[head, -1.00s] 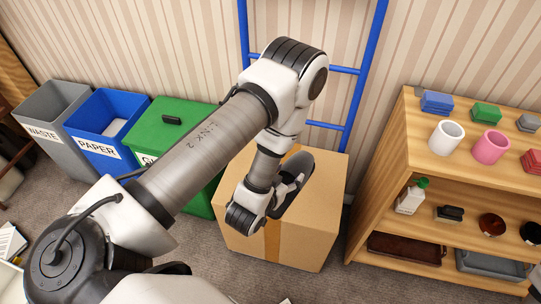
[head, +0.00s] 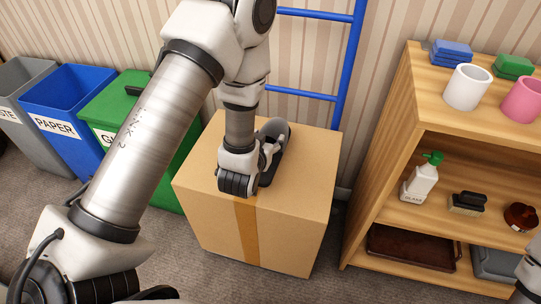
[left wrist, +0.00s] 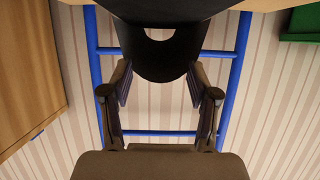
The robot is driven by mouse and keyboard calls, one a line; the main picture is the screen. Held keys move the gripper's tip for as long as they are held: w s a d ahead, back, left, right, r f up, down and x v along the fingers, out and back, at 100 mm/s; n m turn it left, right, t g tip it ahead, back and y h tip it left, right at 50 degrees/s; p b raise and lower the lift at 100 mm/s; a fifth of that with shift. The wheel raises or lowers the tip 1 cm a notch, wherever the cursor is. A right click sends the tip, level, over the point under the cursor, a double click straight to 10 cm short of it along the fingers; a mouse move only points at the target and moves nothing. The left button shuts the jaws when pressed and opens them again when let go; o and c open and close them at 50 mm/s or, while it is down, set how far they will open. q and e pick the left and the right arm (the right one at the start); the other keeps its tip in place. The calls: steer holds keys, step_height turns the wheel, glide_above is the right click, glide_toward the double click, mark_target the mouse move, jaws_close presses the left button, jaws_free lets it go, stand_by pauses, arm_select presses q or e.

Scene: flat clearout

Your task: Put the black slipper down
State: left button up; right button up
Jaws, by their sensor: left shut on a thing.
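The black slipper (head: 276,140) is at the top of the closed cardboard box (head: 215,165) in the head view, its dark sole end pointing away from me. I cannot tell whether it touches the box top. My left gripper (head: 266,160) is shut on the slipper; the wrist hides part of both. In the left wrist view the slipper (left wrist: 155,55) fills the top middle, between the two fingers (left wrist: 160,90). My right gripper is not in view.
Grey, blue (head: 66,98) and green (head: 100,97) bins stand left of the box. A blue ladder (head: 348,60) leans behind it. A wooden shelf (head: 385,160) with mugs and a bottle (head: 420,182) stands right. Bare box top lies right of the slipper.

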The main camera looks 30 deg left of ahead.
arm_select(q)
steer(key=shift+w+d, duration=0.3)
steer(key=shift+w, duration=0.25)
step_height(320, 180, down, 4)
steer(key=shift+r+b, duration=0.1)
steer(key=shift+b, duration=0.7)
steer(key=shift+r, duration=0.15)
steer(key=o, duration=1.3)
steer(key=shift+c, duration=0.2)
